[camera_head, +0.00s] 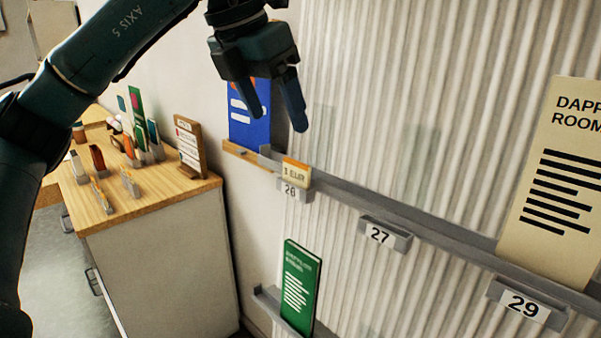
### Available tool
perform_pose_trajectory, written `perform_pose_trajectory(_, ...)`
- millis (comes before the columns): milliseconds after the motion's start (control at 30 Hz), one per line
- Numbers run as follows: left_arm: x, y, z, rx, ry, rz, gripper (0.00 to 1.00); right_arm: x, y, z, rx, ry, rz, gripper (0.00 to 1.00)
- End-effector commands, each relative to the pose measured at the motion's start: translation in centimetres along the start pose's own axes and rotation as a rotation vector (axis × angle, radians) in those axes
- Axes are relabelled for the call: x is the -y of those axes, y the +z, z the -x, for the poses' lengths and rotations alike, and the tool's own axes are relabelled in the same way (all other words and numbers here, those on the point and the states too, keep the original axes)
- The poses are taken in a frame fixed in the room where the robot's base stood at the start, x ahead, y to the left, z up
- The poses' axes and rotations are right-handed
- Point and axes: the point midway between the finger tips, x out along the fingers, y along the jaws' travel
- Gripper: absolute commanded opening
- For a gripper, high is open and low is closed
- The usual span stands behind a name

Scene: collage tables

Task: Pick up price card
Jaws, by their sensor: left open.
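The price card (296,172), a small cream card with an orange top edge and "1 EUR" on it, stands in the holder marked 26 (291,190) on the grey wall rail. My left gripper (279,120) is open and empty, with its fingers pointing down. In the picture it hangs above and slightly left of the card, apart from it. It partly covers a blue card (243,128) behind it. My right gripper is not in view.
Holders 27 (381,235) and 29 (525,306) sit farther right along the rail. A large beige card (560,185) stands at the right. A green card (299,287) stands on a lower rail. A cabinet (160,270) with small items on its wooden top is at left.

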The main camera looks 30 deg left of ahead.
Motion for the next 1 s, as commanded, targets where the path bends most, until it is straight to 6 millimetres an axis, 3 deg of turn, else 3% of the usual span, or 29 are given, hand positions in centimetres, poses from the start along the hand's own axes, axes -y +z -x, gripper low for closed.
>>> perform_pose_trajectory(200,0.0,0.0,-3.7,-0.001,-0.001,0.000,0.75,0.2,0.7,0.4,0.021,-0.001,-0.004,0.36)
perform_pose_trajectory(433,0.2,0.0,-5.3,-0.001,0.000,-0.002,0.75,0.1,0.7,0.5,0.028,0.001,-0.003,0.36)
perform_pose_trajectory(700,0.8,-0.2,-9.1,-0.002,-0.001,0.000,0.75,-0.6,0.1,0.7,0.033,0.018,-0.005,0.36)
perform_pose_trajectory(1000,0.8,-0.2,-9.9,0.000,-0.002,0.001,0.75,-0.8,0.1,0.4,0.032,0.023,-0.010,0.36)
